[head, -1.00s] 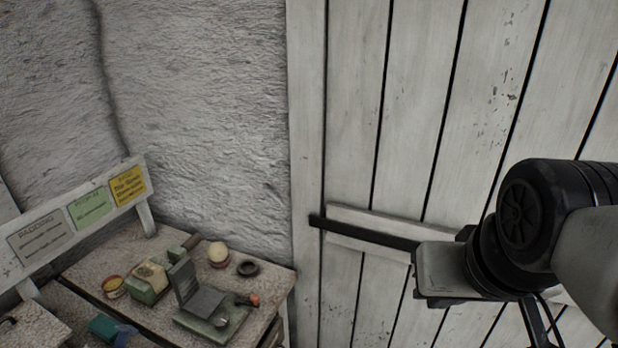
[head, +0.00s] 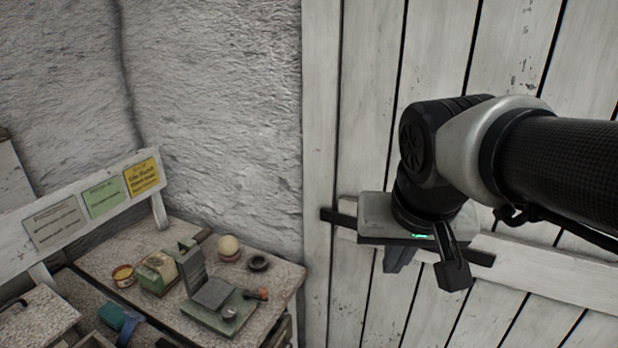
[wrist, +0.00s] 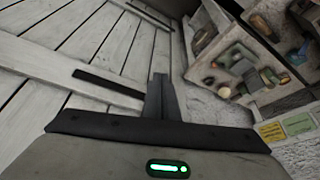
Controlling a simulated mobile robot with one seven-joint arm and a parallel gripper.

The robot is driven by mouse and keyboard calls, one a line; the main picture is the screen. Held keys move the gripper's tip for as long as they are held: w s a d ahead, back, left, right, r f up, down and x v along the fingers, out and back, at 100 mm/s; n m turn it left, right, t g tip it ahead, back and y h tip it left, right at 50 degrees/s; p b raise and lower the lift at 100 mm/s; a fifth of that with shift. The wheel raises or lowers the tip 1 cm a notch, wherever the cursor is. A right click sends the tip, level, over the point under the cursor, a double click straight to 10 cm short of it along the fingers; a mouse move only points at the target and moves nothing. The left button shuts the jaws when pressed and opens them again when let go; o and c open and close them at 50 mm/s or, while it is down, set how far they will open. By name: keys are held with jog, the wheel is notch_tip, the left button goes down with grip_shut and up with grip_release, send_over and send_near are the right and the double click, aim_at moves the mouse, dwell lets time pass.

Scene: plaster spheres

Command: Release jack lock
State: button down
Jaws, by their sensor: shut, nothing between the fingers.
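A small device (head: 216,297) sits on the table, with a green base, a grey upright plate, a round knob and a red-tipped lever (head: 256,294). I cannot tell for sure which part is the jack lock. My gripper (head: 397,262) is in front of the white plank door, to the right of the table and well apart from the device. In the wrist view my gripper's fingers (wrist: 162,92) are together and empty. The table's items show there at the upper right, small and tilted.
The plank door (head: 375,100) has a dark bar (head: 338,216) across it, partly behind my gripper. The table (head: 284,279) also holds a pale ball (head: 229,246), a dark ring (head: 258,263), a green box (head: 156,275) and a yellow tin (head: 123,276). A sign board (head: 60,223) stands along its left.

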jog(key=w+a+f+b, duration=0.4)
jog(key=a+f, duration=0.6)
jog(key=a, duration=0.3)
jog(key=w+a+f+g+b, duration=0.1)
jog(key=w+a+f+b, duration=0.3)
jog(key=w+a+f, duration=0.3)
jog(key=a+f, duration=0.4)
jog(key=a, duration=0.3)
jog(key=shift+w+f+b, duration=0.25)
jog(key=shift+w+b, duration=0.05)
jog(key=shift+b, duration=0.05)
jog(key=shift+m, duration=0.3)
jog(key=x, duration=0.3)
jog(key=w+x, duration=0.1)
jog(key=x, duration=0.3)
jog(key=w+x, duration=0.1)
jog(key=x, duration=0.3)
jog(key=shift+d+r+b, duration=0.15)
jog(key=shift+r+b, duration=0.1)
jog(key=shift+b, duration=0.15)
jog(key=shift+w+f, duration=0.1)
jog(key=shift+w, duration=0.6)
jog(key=shift+w+d, duration=0.1)
jog(key=shift+d, duration=0.05)
